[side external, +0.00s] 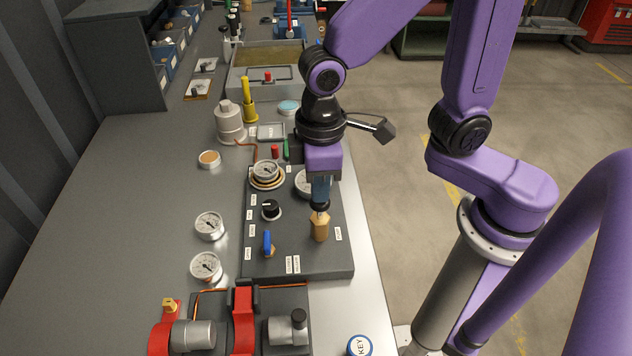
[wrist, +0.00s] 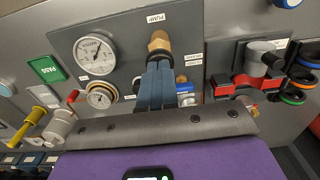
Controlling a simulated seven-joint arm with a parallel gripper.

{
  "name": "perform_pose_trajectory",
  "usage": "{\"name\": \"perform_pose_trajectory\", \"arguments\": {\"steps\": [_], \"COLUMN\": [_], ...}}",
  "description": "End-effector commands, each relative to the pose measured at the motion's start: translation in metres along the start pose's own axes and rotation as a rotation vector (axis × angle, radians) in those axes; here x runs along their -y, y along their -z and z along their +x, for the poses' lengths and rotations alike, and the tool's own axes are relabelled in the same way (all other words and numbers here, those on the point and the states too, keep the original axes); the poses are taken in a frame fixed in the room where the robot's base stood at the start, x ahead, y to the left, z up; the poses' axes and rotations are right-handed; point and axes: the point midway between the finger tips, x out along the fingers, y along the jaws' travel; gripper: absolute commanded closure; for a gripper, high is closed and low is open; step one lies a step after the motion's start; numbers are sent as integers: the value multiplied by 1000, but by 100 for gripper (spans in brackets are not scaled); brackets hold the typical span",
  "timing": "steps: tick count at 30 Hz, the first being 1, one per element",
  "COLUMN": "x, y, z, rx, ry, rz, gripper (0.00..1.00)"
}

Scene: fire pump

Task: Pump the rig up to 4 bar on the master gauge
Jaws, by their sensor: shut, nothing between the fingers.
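The rig panel (side external: 300,262) is a dark plate on the grey bench. The brass pump (side external: 320,229), with a black knob at its top, stands at the panel's right. It also shows in the wrist view (wrist: 158,42) beside a PUMP label. My gripper (side external: 320,200) is shut and empty, its blue fingertips right at the pump's knob; I cannot tell whether they touch. A large white gauge (wrist: 95,57) is partly hidden behind my gripper in the side view (side external: 303,184). A smaller gauge (side external: 266,170) sits in brass rings.
A black dial (side external: 270,208) and a blue-handled valve (side external: 267,243) stand left of the pump. Two loose gauges (side external: 209,225) lie on the bench. The left bench is mostly clear.

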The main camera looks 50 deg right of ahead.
Motion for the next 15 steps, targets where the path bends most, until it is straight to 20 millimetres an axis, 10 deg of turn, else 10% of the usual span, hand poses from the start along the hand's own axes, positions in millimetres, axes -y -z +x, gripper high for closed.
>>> {"name": "perform_pose_trajectory", "arguments": {"steps": [15], "x": [0], "y": [-1], "z": [18], "rx": [2], "ry": [0], "rz": [1], "gripper": [100]}}
